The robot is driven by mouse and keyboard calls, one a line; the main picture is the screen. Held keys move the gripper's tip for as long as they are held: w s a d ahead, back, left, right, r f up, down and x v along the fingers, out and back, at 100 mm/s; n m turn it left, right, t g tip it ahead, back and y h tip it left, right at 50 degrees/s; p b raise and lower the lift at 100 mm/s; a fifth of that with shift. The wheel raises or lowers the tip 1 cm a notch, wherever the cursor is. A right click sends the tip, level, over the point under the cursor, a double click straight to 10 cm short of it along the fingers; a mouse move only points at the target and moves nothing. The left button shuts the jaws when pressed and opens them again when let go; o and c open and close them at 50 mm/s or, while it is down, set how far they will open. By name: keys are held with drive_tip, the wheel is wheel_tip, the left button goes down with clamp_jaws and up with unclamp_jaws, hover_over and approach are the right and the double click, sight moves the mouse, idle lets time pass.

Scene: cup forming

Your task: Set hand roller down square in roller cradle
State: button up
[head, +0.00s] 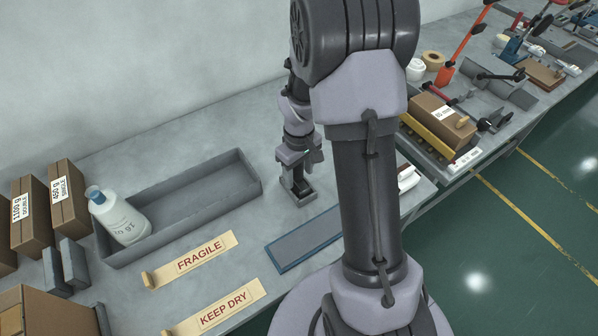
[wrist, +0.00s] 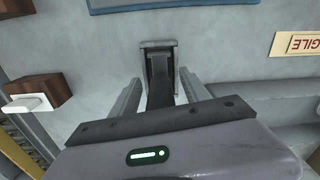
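My gripper (wrist: 160,82) points down over the grey bench, its two grey fingers apart. Between and just beyond the fingertips is a small grey open-framed holder (wrist: 174,46), which looks like the roller cradle. A dark bar-like piece (wrist: 159,66) lies inside it, in line with it; I cannot tell for sure whether this is the hand roller. Gaps show between this piece and both fingers. In the head view my gripper (head: 296,180) is low above the bench, close over the small dark grey holder (head: 305,198). The near end of the piece is hidden behind my wrist.
A long grey tray (head: 190,205) with a white bottle (head: 122,218) is left of my gripper. A blue mat (head: 305,240) lies in front. FRAGILE (head: 195,260) and KEEP DRY (head: 215,310) labels lie nearer. A brown block with a white part (wrist: 42,92) is to one side.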

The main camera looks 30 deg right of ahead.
wheel_tip(320, 180, up, 17)
drive_tip(key=p, duration=0.6)
drive_tip(key=shift+r, duration=0.2)
drive_tip(key=s+a+r+m+t+y+b, duration=0.1)
drive_tip(key=s+a+r+m+t+b, duration=0.1)
drive_tip(key=s+a, duration=0.6)
drive_tip(key=s+a+r+m+t+y+b, duration=0.1)
drive_tip(key=s+a+r+m+t+b, duration=0.2)
drive_tip(key=s+a+r, duration=0.3)
drive_tip(key=s+a+m, duration=0.1)
drive_tip(key=s+a, duration=0.1)
drive_tip(key=shift+s+a+r+m+t, duration=0.15)
drive_tip(key=shift+s+r+m+t, duration=0.15)
drive_tip(key=shift+s+r+t, duration=0.1)
